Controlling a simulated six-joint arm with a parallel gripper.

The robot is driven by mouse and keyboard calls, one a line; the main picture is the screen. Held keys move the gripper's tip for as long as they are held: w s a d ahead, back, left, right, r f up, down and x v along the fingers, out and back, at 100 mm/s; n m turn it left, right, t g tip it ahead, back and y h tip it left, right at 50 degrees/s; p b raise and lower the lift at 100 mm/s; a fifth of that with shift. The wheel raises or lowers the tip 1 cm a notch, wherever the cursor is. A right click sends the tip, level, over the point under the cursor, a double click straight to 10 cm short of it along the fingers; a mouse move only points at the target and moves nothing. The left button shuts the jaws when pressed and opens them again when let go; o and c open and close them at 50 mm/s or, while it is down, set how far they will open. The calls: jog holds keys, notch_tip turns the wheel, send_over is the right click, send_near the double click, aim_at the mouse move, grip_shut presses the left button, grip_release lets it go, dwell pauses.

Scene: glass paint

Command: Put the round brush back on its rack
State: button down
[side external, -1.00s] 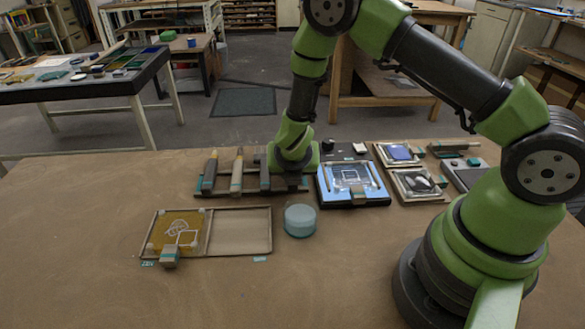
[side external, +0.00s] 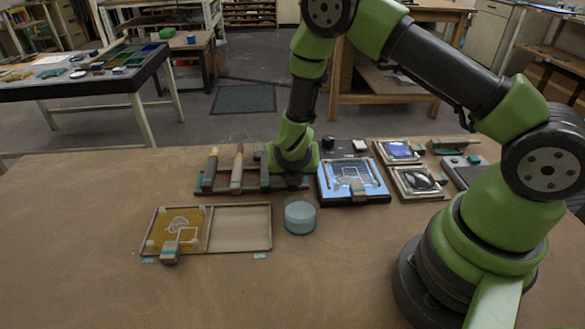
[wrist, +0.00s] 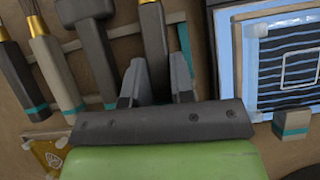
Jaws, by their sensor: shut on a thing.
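The brush held by my gripper (wrist: 156,80) has a dark handle (wrist: 155,50) and a gold ferrule at the top edge of the wrist view. My gripper's two fingers are shut on the handle, one on each side. The brush lies over the right part of the wooden rack (side external: 222,190), in line with the other tools. I cannot tell whether it rests in a slot or is just above. Its tip is out of the wrist view, and my wrist hides it in the side view.
On the rack to the left are a pale-handled brush (wrist: 58,75), a dark-handled brush (wrist: 18,75) and a dark block-headed tool (wrist: 95,50). A lit blue panel (side external: 370,198) stands close on the right. A round pale jar (side external: 300,216) and a two-part tray (side external: 270,230) are in front.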

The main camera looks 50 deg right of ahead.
jog(key=shift+f, duration=0.25)
jog(key=c, duration=0.9)
grip_release()
jog(key=s+r+m, duration=0.6)
jog(key=r+m, duration=0.3)
jog(key=r, duration=0.3)
jog(key=s+r+m, duration=0.5)
jog(key=r+m, duration=0.3)
jog(key=r, duration=0.3)
jog(key=s+a+r+m+t+y, duration=0.1)
jog(key=s+a+r+m+y, duration=0.1)
jog(key=s+m, duration=0.1)
jog(key=s+a+r+m+t+y, duration=0.1)
jog(key=s+a+r+m+y, duration=0.1)
jog(key=s+m, duration=0.2)
jog(key=s+a+r+m+y, duration=0.2)
jog(key=s+r+m+y, duration=0.1)
jog(key=m, duration=0.3)
jog(key=shift+s+a+m+t, duration=0.2)
jog(key=shift+a+m+t, duration=0.1)
jog(key=shift+t, duration=0.1)
